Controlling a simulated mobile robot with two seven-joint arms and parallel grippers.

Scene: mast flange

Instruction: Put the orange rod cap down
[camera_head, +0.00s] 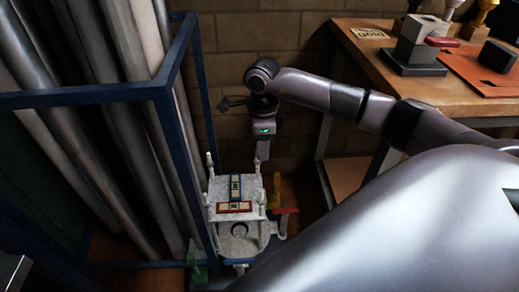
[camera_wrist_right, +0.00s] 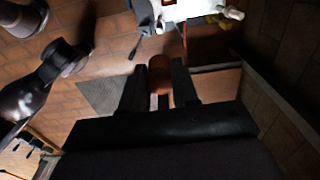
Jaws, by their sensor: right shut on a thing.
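My right gripper (camera_head: 263,150) hangs fingers-down in the head view, just above and behind a white stand. In the right wrist view its two dark fingers (camera_wrist_right: 159,88) are shut on a rounded orange-brown piece, which looks like the orange rod cap (camera_wrist_right: 160,70). The cap sits between the fingertips; its lower part is hidden by the fingers. I cannot make out the cap in the head view. My left gripper is not in view.
The white stand (camera_head: 227,215) has upright posts and carries a blue-framed piece (camera_head: 235,187) and a red-framed piece (camera_head: 234,207). A blue metal frame with large grey pipes (camera_head: 110,150) stands close on the left. A wooden bench (camera_head: 365,55) is at right.

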